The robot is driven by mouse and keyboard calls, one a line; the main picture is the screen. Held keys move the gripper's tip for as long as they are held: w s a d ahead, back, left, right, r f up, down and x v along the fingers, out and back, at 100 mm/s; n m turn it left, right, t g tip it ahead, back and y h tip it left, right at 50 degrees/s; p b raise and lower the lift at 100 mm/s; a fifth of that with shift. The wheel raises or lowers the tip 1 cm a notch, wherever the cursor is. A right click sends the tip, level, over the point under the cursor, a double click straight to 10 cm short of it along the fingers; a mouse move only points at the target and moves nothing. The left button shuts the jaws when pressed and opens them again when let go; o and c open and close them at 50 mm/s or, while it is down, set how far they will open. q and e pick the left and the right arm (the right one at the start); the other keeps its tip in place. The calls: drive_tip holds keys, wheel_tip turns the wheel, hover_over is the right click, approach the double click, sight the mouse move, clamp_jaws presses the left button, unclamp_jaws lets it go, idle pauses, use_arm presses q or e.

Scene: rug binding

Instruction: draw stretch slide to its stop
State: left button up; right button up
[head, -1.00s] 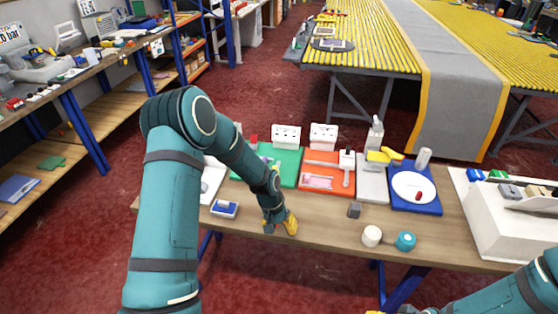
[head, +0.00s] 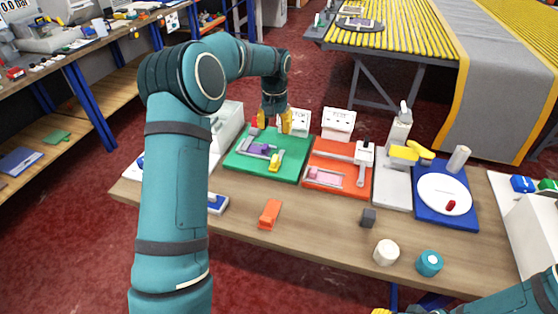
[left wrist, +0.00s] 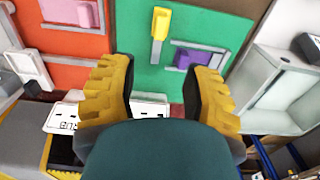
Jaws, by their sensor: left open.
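I cannot tell for sure which part is the stretch slide. A green board (head: 240,160) carries a purple block (head: 259,150) in grey rails and a yellow piece (head: 275,162). In the left wrist view the purple block (left wrist: 187,59) and the yellow piece (left wrist: 160,27) lie beyond the fingertips. A red-orange board (head: 317,160) beside it holds a pink block (head: 325,174) and grey rails. My left gripper (head: 273,124) is open and empty, pointing down at the green board's back edge; its fingers (left wrist: 158,92) frame a gap. Only a yellow bit of my right gripper (head: 380,311) shows.
White cards (head: 338,124) stand behind the boards. A grey fixture with a yellow handle (head: 404,153) and a blue board (head: 466,213) with a white disc are to the right. An orange piece (head: 270,213), dark cube (head: 367,217), white cylinder (head: 386,252) and teal cylinder (head: 429,262) lie in front.

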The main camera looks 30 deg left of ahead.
sight(275, 158)
use_arm(q)
drive_tip(key=f+b, duration=0.2)
drive_tip(key=f, duration=1.1)
drive_tip(key=shift+s+f, duration=0.1)
drive_tip(key=shift+s, duration=0.1)
use_arm(e)
drive_tip(key=shift+s+a+f, duration=0.1)
drive_tip(key=shift+s+f, duration=0.4)
drive_tip(key=shift+f, duration=0.4)
use_arm(q)
clamp_jaws()
